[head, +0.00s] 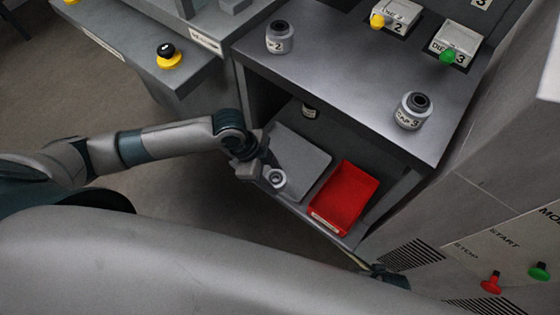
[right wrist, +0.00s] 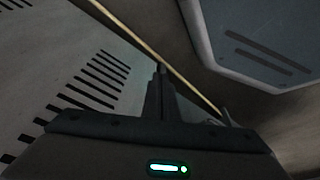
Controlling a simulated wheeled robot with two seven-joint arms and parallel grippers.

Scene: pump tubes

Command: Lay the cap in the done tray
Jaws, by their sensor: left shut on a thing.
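A small pale round piece with a dark centre, which looks like the cap (head: 277,179), is at the tip of my left gripper (head: 266,174). My left gripper is shut on it, at the left front of the lower shelf. A red tray (head: 345,196) with a label on its front sits on that shelf, to the right of the cap. A flat grey tray or plate (head: 298,160) lies between them, farther back. I cannot read which one is the done tray. My right gripper (head: 388,277) is low by the cabinet front; its fingers look shut and empty in the right wrist view (right wrist: 160,92).
Another small cylinder (head: 309,111) stands deep on the shelf. A panel with start and stop buttons (head: 491,283) is at lower right.

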